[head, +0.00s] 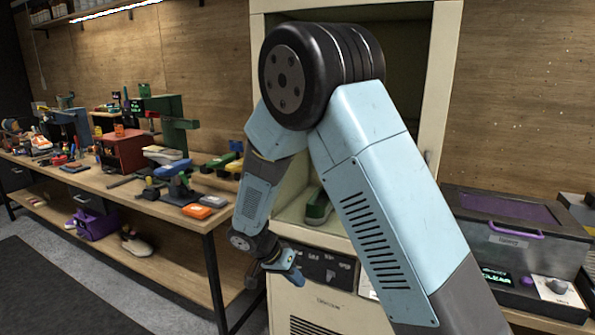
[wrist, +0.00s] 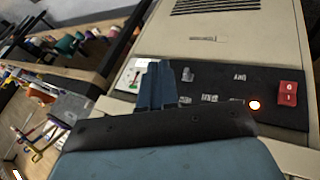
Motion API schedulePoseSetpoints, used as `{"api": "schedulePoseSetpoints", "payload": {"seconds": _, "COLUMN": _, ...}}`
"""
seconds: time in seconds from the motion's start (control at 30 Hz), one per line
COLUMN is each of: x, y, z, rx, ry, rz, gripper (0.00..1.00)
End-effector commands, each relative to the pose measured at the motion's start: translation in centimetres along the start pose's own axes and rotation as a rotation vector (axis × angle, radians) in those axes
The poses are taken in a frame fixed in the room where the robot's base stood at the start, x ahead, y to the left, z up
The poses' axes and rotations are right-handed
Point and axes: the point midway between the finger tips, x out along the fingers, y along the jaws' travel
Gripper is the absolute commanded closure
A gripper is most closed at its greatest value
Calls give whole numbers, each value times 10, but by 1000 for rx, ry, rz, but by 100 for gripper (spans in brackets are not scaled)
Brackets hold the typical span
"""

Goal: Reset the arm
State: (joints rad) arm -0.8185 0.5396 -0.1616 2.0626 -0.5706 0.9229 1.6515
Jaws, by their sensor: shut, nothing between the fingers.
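My arm is folded in front of a cream cabinet (head: 330,312), with its elbow high and the forearm hanging down. My gripper (head: 294,272) is in front of the cabinet's dark control panel (head: 326,267), pointing down to the right. In the wrist view its blue fingers (wrist: 157,86) are together with nothing between them. The same panel (wrist: 220,88) lies just beyond them, with a red switch (wrist: 288,93) and a glowing lamp (wrist: 254,105). I cannot tell whether the fingertips touch the panel.
The cabinet's compartment is open, and a green object (head: 318,207) sits inside. A wooden workbench (head: 130,195) with tools stands left, a purple basket (head: 95,224) and a shoe (head: 136,242) on its lower shelf. A grey lidded box (head: 515,245) stands right. The left floor is clear.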

Motion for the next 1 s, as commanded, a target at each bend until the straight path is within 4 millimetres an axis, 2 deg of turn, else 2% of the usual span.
{"api": "schedulePoseSetpoints", "payload": {"seconds": 0.23, "x": -15, "y": 28, "z": -20, "rx": -18, "ry": -46, "rz": -36, "gripper": 100}}
{"api": "schedulePoseSetpoints", "payload": {"seconds": 0.37, "x": -25, "y": 50, "z": -34, "rx": -33, "ry": -78, "rz": -68, "gripper": 100}}
{"api": "schedulePoseSetpoints", "payload": {"seconds": 0.7, "x": -59, "y": 140, "z": -71, "rx": -102, "ry": -155, "rz": -209, "gripper": 100}}
{"api": "schedulePoseSetpoints", "payload": {"seconds": 1.0, "x": -84, "y": 220, "z": -86, "rx": -165, "ry": -161, "rz": -349, "gripper": 100}}
